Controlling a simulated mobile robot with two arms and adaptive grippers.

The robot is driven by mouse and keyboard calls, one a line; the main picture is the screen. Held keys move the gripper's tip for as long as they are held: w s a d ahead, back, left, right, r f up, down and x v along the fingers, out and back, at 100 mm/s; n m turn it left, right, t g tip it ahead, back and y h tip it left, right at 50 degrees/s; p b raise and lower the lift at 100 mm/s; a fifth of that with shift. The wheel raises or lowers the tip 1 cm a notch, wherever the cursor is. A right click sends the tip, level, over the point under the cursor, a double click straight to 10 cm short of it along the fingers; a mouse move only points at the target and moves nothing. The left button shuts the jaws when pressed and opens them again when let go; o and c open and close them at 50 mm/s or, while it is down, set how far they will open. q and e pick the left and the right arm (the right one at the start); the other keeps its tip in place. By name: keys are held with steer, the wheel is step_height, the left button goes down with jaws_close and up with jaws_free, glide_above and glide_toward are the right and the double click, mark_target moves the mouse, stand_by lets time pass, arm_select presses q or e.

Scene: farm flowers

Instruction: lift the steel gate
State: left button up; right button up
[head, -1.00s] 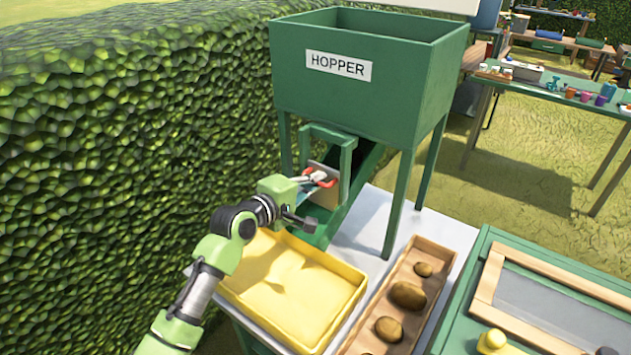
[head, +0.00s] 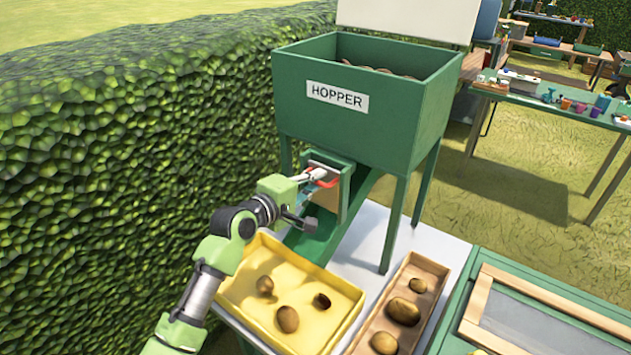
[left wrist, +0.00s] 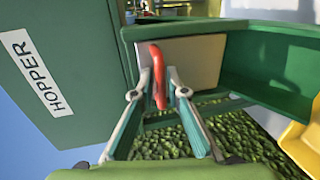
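The steel gate (left wrist: 200,58) is a flat grey plate with a red handle (left wrist: 158,76), set in the green guide frame at the hopper's outlet. In the head view the gate (head: 324,194) stands raised, its top near the frame's crossbar. My left gripper (head: 318,174) is at the front of the gate with its fingers on the red handle. In the left wrist view the two fingers (left wrist: 159,88) close in on the handle from both sides. The gate's lower edge is partly hidden by my gripper in the head view. My right gripper is not in view.
The green hopper (head: 372,108) holds brown potatoes. Its chute (head: 318,240) slopes to a yellow tray (head: 248,318) with three potatoes. A wooden trough (head: 432,262) with potatoes stands right of it. A hedge (head: 120,150) closes off the left side.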

arm_select(q)
steer(key=shift+s, duration=0.1)
steer(key=v, duration=1.2)
